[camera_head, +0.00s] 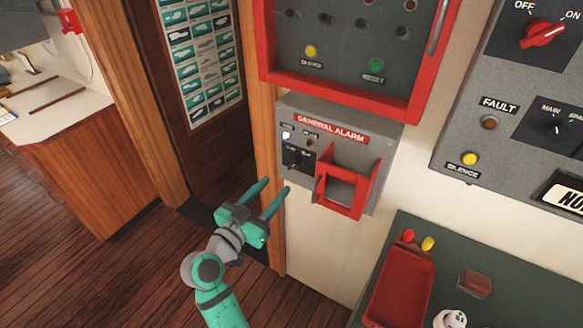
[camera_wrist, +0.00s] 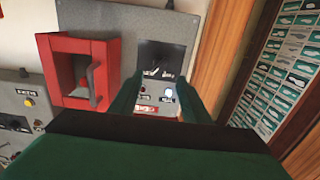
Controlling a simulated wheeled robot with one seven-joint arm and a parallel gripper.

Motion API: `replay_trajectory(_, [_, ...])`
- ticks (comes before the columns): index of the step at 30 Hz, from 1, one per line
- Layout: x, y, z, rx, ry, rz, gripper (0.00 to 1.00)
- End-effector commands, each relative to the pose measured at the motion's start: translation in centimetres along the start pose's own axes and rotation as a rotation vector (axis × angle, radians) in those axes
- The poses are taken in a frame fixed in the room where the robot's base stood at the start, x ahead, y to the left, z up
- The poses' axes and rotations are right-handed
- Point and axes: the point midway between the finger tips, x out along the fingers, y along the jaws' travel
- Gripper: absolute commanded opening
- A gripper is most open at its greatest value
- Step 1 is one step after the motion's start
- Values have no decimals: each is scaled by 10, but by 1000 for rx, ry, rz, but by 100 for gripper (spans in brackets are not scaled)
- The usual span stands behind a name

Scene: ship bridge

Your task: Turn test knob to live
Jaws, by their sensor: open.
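The test knob (camera_head: 295,158) is a small black knob on a dark plate at the left of the grey general alarm panel (camera_head: 370,130). In the wrist view the knob (camera_wrist: 155,68) sits ahead, past the space between my fingers. Its plate lettering is too small to read, so I cannot tell its setting. My gripper (camera_head: 269,193) is green, open and empty. It is in front of and below the knob, apart from it.
A red open box frame (camera_head: 347,182) juts from the panel right of the knob. A red-framed cabinet (camera_head: 345,85) is directly above. A wooden door post (camera_head: 262,110) stands left. A counter with a red tray (camera_head: 400,285) is at lower right.

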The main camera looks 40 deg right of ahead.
Motion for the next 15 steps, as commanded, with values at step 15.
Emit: replay_trajectory(15, [83,0,0,-3,1,0,43])
